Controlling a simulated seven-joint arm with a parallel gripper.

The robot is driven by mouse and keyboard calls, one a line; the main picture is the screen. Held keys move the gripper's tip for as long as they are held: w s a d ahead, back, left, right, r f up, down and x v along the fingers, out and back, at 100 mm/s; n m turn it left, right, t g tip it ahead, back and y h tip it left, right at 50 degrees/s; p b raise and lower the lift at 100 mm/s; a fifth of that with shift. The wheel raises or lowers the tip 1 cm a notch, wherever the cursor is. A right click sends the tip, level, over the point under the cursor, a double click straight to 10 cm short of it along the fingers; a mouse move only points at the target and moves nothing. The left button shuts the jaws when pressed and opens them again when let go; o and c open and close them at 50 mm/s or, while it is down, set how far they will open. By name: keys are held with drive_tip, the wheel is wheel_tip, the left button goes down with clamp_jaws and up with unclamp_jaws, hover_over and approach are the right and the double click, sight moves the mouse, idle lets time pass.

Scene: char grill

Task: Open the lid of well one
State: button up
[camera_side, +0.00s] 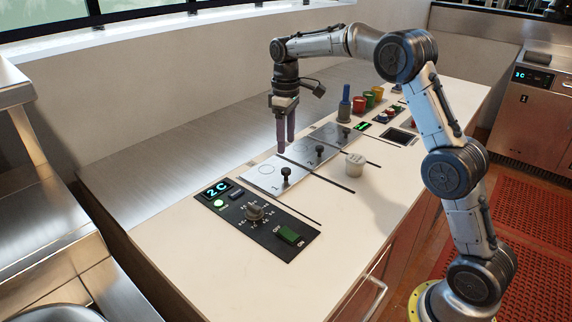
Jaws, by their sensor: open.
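The lid of well one (269,176) is a flat metal plate with a black knob (286,175) and the number 1 marked on it. It lies flat in the counter and looks closed. A second lid (334,136) with its own knob (319,153) and the number 2 lies behind it to the right. My gripper (286,150) points down with its purple fingers open and empty. In the picture the fingertips are above and slightly left of the well one knob. The exact height over the lid is hard to tell.
A control panel (288,238) with a dial and green switch is in front of well one. A white round container (354,165) stands right of the lids. A blue bottle (345,103) and coloured cups (368,99) stand farther back. The front counter (190,262) is clear.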

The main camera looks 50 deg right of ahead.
sight(286, 169)
wheel_tip(286, 169, down, 8)
drive_tip(key=shift+f, duration=0.15)
idle(0.3)
clamp_jaws()
idle(1.3)
